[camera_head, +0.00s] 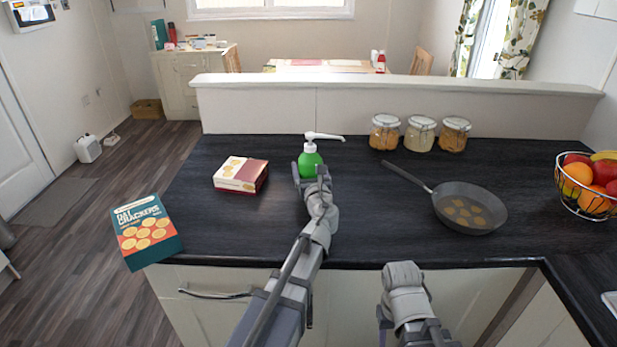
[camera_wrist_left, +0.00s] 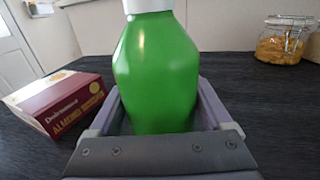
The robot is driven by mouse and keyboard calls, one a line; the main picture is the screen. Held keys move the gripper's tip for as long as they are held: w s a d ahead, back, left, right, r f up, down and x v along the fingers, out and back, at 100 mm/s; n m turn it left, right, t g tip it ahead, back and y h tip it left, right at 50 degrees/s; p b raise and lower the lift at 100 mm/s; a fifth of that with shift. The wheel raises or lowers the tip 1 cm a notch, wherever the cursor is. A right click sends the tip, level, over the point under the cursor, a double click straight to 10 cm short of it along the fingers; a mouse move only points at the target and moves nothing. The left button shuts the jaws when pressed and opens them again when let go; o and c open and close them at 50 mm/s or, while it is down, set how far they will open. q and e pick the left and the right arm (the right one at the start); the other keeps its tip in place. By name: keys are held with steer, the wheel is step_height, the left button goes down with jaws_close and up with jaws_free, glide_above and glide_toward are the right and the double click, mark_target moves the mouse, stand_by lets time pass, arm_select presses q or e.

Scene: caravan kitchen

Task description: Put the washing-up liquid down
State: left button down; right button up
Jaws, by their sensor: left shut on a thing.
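The washing-up liquid (camera_head: 311,162) is a green bottle with a white pump top, upright over the dark worktop (camera_head: 230,225). In the left wrist view the green bottle (camera_wrist_left: 157,70) fills the middle, between the two fingers. My left gripper (camera_head: 311,172) is shut on the bottle's body. The bottle's base is hidden by the gripper, so I cannot tell whether it touches the worktop. My right arm shows at the worktop's front edge, but its fingers are not visible.
A red and cream box (camera_head: 241,174) lies left of the bottle. Several glass jars (camera_head: 421,134) stand at the back. A frying pan (camera_head: 470,207) and fruit basket (camera_head: 590,183) are right. Worktop between bottle and pan is clear.

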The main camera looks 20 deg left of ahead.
arm_select(q)
steer(key=shift+f, duration=0.2)
steer(key=shift+f, duration=0.2)
jaws_free()
steer(key=shift+r, duration=0.1)
steer(key=shift+r, duration=0.2)
steer(key=v, duration=1.2)
steer(key=shift+f, duration=0.1)
